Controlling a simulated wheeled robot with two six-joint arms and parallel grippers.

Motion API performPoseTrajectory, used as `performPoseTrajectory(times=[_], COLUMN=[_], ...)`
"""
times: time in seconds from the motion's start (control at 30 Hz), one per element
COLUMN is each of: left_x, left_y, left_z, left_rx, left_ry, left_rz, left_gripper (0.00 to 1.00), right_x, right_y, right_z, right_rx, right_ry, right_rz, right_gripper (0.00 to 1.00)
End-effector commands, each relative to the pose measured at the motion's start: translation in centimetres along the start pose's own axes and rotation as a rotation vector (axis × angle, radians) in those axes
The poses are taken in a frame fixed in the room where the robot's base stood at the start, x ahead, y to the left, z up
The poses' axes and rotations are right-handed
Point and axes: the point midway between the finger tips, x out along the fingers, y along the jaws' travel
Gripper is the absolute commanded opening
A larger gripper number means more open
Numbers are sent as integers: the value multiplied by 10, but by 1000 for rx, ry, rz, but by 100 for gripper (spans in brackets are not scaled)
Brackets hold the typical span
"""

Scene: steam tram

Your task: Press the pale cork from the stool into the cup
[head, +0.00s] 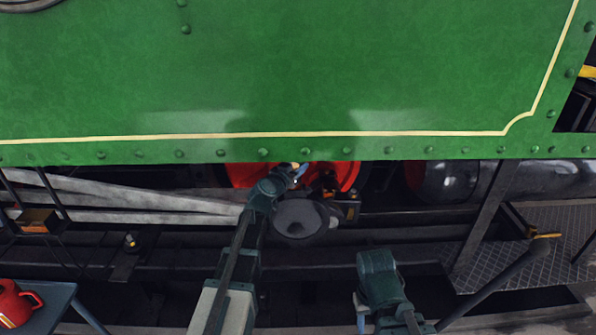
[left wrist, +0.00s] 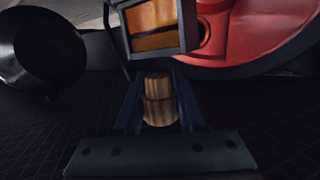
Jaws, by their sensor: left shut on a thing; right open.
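My left gripper (head: 297,172) reaches in under the green panel. In the left wrist view its two dark fingers (left wrist: 160,88) are shut on the pale cork (left wrist: 160,108), a wood-coloured cylinder with a dark line around it. Just beyond the cork is a dark-framed box (left wrist: 157,26) with brown-orange faces; I cannot tell whether it is the cup or whether the cork touches it. The cup is not clearly seen in the head view. My right gripper (head: 361,306) is open, low and away from the work. The stool (head: 52,306) stands at the lower left.
A red can (head: 16,303) stands on the stool. The green panel (head: 290,75) overhangs the work. A red wheel (head: 245,173) lies behind my left gripper; it also shows in the left wrist view (left wrist: 255,35). Pale rods (head: 130,199) run to the left. A tread plate (head: 500,262) is at right.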

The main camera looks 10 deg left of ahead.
Motion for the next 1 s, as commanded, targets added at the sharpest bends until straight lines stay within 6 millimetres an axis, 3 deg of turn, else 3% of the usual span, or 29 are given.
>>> performPoseTrajectory(times=[0.23,0.4,1.0], left_x=[18,18,17], left_y=[-9,-8,-8], left_z=[-4,8,7], left_rx=[0,0,0], left_ry=[0,0,0], left_rz=[0,0,0], left_gripper=[0,0,0], right_x=[0,11,10], right_y=[0,-1,-1], right_z=[0,-1,-1], right_rx=[0,-1,-1], right_ry=[0,0,1], right_rz=[0,-1,-1], right_gripper=[44,44,44])
